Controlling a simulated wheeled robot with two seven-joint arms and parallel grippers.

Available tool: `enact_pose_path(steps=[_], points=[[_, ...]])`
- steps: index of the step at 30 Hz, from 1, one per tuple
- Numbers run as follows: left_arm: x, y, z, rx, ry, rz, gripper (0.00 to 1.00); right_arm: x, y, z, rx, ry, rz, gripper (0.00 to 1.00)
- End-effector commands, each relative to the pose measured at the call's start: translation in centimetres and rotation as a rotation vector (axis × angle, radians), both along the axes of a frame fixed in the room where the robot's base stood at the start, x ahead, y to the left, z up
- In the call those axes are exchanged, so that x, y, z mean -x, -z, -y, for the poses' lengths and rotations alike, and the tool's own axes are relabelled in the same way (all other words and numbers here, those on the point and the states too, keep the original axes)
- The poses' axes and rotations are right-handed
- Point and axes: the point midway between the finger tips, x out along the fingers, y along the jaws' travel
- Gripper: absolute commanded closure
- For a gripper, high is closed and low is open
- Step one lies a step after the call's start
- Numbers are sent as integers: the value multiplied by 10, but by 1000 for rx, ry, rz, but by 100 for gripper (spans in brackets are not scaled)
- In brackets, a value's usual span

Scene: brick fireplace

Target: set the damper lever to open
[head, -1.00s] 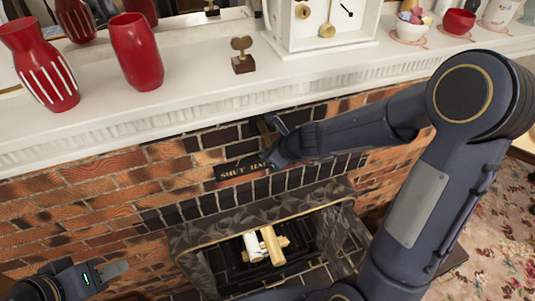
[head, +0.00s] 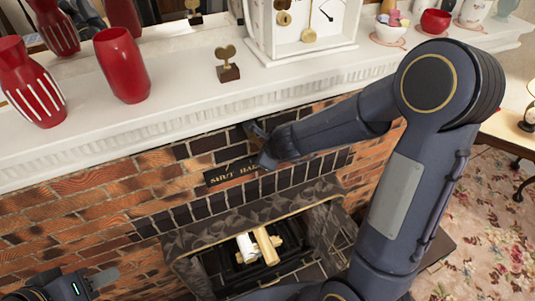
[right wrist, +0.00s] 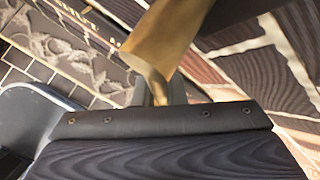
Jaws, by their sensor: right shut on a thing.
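The damper lever is a brass-coloured bar. It fills the upper middle of the right wrist view (right wrist: 172,40), with its narrow lower end between my fingers. In the head view a small part of the lever (head: 254,129) shows beside my right gripper (head: 264,148), which is shut on it in front of the brickwork. Below it is a dark plate (head: 231,174) with gold letters reading SHUT and part of HALF. My gripper hides the plate's right part, so the lever's exact setting is unclear. My left gripper (head: 103,278) is low at the left, away from the lever; its jaw gap is unclear.
The white mantel (head: 180,105) runs just above my right gripper. It carries red vases (head: 122,66), a small heart-topped ornament (head: 227,66), a white clock (head: 300,30) and bowls. The firebox with logs (head: 258,246) lies below. Brick wall flanks it.

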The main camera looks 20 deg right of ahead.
Motion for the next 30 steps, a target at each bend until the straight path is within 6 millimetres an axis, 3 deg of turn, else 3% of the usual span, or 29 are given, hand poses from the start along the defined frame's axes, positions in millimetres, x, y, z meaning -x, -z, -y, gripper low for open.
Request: enact_pose_path(steps=[10, 11, 13, 23, 30], points=[[0, 1, 0, 0, 0, 0, 64, 4, 5, 0, 4, -3, -12, 100], [0, 1, 0, 0, 0, 0, 64, 4, 5, 0, 3, -4, -12, 86], [0, 1, 0, 0, 0, 0, 64, 3, 5, 0, 3, -4, -11, 80], [0, 3, 0, 0, 0, 0, 64, 2, 4, -2, -22, -1, -6, 80], [-1, 17, 0, 0, 0, 0, 64, 2, 11, -14, -192, 2, -10, 80]])
